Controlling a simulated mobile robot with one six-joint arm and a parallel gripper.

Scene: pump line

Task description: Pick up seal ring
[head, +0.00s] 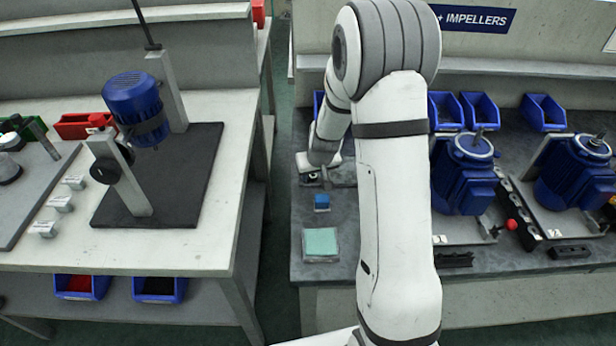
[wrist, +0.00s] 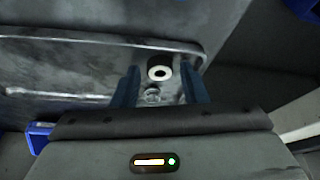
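A small pale ring (wrist: 159,73) with a dark centre, apparently the seal ring, shows in the wrist view on a dark round piece at the edge of a grey metal tray (wrist: 60,62). My gripper (wrist: 160,84) is open, with one dark finger on each side of the ring in the picture. A gap shows between the ring and each finger. A small shiny metal piece (wrist: 152,96) lies just nearer than the ring. In the head view my gripper (head: 319,172) is low over the left part of the right bench, and the ring is too small to make out surely.
On the right bench (head: 300,225) are a small blue block (head: 322,202) and a pale green pad (head: 320,242) in front of my gripper. Blue motors (head: 465,175) stand to the right, blue bins (head: 480,108) behind. A gap separates the left bench (head: 225,230).

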